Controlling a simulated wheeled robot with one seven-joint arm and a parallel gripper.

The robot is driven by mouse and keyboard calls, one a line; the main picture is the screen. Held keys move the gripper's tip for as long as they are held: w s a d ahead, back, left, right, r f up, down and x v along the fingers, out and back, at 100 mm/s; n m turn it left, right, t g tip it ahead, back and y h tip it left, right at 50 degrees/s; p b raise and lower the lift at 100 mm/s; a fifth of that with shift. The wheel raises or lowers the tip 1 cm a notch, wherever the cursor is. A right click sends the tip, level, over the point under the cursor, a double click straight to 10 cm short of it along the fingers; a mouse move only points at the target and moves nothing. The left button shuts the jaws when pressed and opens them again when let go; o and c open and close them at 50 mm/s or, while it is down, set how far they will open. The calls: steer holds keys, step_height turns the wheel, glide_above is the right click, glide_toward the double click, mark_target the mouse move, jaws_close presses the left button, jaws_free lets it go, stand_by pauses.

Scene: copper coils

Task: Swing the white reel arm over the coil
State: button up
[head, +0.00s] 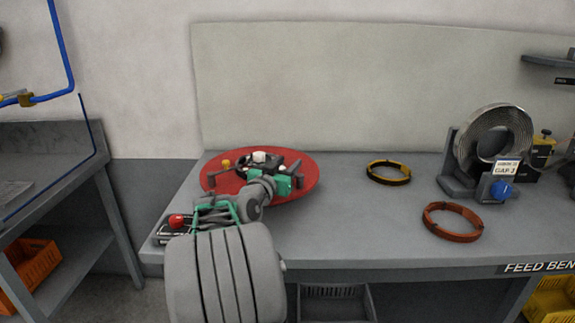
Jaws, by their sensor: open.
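A red round reel plate (303,184) lies at the left end of the grey bench. Dark fittings stand on it, with a small white block (260,156) near its middle and a yellow knob (226,164) at its left. Which part is the white reel arm I cannot tell for sure. My gripper (284,170) is over the plate, open, close to the white block. My own arm covers the plate's front, and the fingertips are hard to make out. I cannot tell whether they touch anything. No coil is clearly visible on the plate.
A dark coil with yellow (388,172) and a copper-red coil (452,222) lie flat on the bench (340,220). A metal strip coil (492,135) stands upright in a holder at right. A red ball knob (177,221) is at the left front. The bench middle is clear.

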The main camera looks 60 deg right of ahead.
steer(key=a, duration=0.7)
steer(key=shift+s+a+b, duration=0.25)
steer(key=shift+a+b, duration=0.05)
steer(key=shift+a, duration=0.1)
